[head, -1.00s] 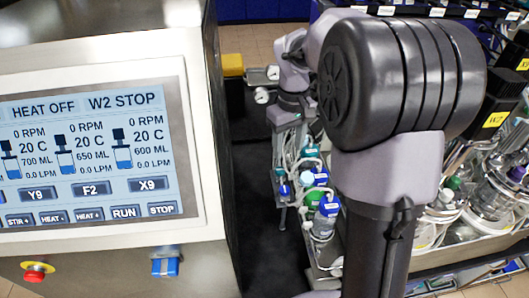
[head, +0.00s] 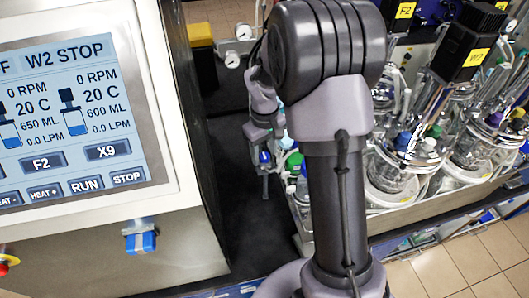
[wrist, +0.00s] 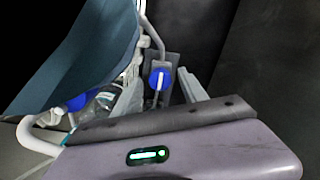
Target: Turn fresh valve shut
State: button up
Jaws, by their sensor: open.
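A round blue valve knob (wrist: 160,79) with a white bar across it shows in the wrist view. The bar stands nearly upright in the picture. The knob sits on a small grey plate with a grey tube above it. My gripper (wrist: 161,92) is open, with one pale finger on each side of the knob in the picture; I cannot tell whether either touches it. In the head view my gripper (head: 265,183) hangs beyond my large dark arm joint, beside bottles with green and blue caps. No label shows whether this knob is the fresh valve.
A control console (head: 175,262) with a screen stands at the left, with a blue fitting (head: 141,242) on its front. Glass vessels (head: 395,168) stand in a tray at the right. A bottle with a blue cap (wrist: 78,102) is close by the left finger.

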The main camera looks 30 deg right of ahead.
jog(key=shift+c, duration=0.4)
grip_shut()
jog(key=m+b, duration=0.1)
jog(key=m, duration=0.4)
jog(key=m+b, duration=0.1)
jog(key=m, duration=0.3)
jog(key=m+b, duration=0.1)
jog(key=m, duration=0.4)
jog(key=shift+b, duration=0.3)
jog(key=shift+m+b, duration=0.6)
jog(key=shift+m, duration=1.3)
